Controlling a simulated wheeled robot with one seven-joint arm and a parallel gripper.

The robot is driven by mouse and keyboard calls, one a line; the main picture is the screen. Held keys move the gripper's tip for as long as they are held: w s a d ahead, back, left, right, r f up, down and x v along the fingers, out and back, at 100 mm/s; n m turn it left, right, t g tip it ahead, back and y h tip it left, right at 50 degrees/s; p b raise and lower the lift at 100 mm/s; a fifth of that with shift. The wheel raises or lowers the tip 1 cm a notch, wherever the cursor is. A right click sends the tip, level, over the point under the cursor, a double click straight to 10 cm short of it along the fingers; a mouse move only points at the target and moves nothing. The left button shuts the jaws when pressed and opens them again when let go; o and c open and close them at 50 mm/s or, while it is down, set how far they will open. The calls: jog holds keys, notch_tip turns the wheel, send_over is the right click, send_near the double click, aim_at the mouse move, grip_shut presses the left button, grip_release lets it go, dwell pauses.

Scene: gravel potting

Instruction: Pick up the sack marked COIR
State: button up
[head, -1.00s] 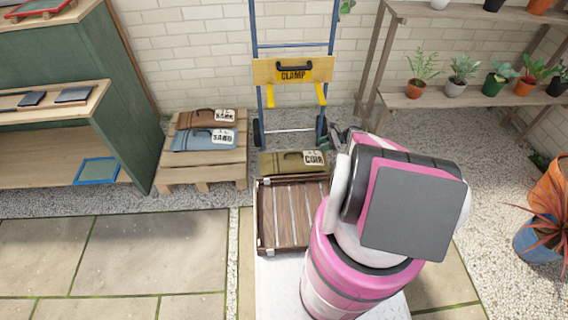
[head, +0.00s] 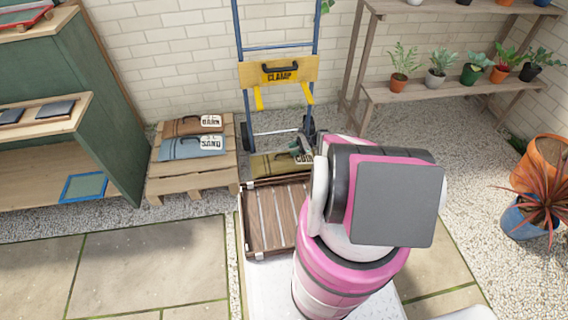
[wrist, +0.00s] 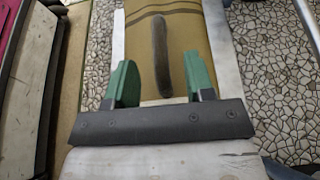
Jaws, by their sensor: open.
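The olive-brown sack marked COIR (head: 268,164) lies flat at the foot of the hand truck, just behind the slatted wooden crate. In the wrist view the sack (wrist: 185,45) shows dark stripes and a long dark handle (wrist: 161,55) along its middle. My gripper (wrist: 163,82) is open, with one green finger on each side of the handle's near end. The fingers do not appear to press on the handle; I cannot tell their exact height over the sack. In the head view my arm hides the sack's right end and most of the gripper.
A slatted wooden crate (head: 249,222) stands in front of the sack. The hand truck (head: 278,73) with its CLAMP board rises behind it. A pallet (head: 166,187) at left bears the BARK and SAND sacks (head: 194,146). Potted plants line a shelf at right.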

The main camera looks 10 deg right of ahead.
aim_at(284, 159)
jog(key=x, duration=0.4)
jog(key=shift+f, duration=0.15)
grip_shut()
dwell(1.2)
